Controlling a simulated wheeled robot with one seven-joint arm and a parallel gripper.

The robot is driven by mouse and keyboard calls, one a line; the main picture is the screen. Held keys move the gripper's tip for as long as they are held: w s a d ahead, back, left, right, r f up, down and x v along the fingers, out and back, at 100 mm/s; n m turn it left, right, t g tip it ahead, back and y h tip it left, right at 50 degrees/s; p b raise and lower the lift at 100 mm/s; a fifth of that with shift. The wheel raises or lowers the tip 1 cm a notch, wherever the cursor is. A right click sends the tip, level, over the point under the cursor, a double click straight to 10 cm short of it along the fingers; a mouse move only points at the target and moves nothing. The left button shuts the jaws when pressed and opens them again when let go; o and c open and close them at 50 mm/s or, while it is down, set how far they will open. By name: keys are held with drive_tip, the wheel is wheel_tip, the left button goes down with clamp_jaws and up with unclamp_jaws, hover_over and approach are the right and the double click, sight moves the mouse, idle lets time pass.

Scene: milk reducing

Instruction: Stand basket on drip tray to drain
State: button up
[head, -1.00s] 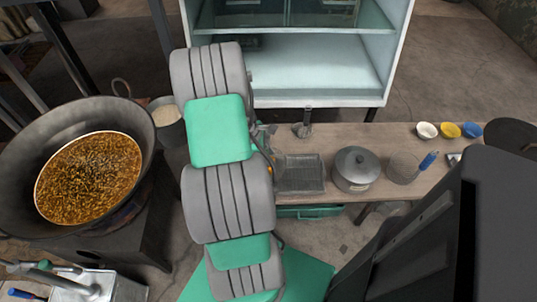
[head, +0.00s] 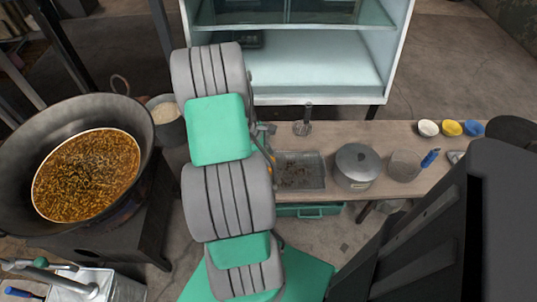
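The grey drip tray (head: 314,183) lies on the wooden bench, just right of my arm, with dark brown bits showing inside its rim. My arm's end (head: 265,132) shows only as a small grey part with an orange-yellow strip beside the tray's left edge. My arm links hide most of it, so I cannot tell its fingers or what they hold. A round mesh basket-like vessel (head: 403,166) with a blue handle stands right of the lidded pot. I cannot tell if it is the task's basket, or if another basket sits in the tray.
A lidded grey pot (head: 357,167) stands between tray and vessel. White, yellow and blue bowls (head: 452,129) sit at the bench's right end. A large wok (head: 134,128) with brown contents is at left, a pail (head: 167,118) beside it. A glass-shelved cabinet (head: 330,75) stands behind.

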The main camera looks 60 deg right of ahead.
drive_tip(key=o, duration=0.3)
drive_tip(key=shift+o, duration=0.2)
drive_tip(key=p+v, duration=0.1)
drive_tip(key=v, duration=0.6)
drive_tip(key=shift+w+r+p, duration=0.2)
drive_tip(key=shift+r+p, duration=0.1)
drive_tip(key=shift+r, duration=0.05)
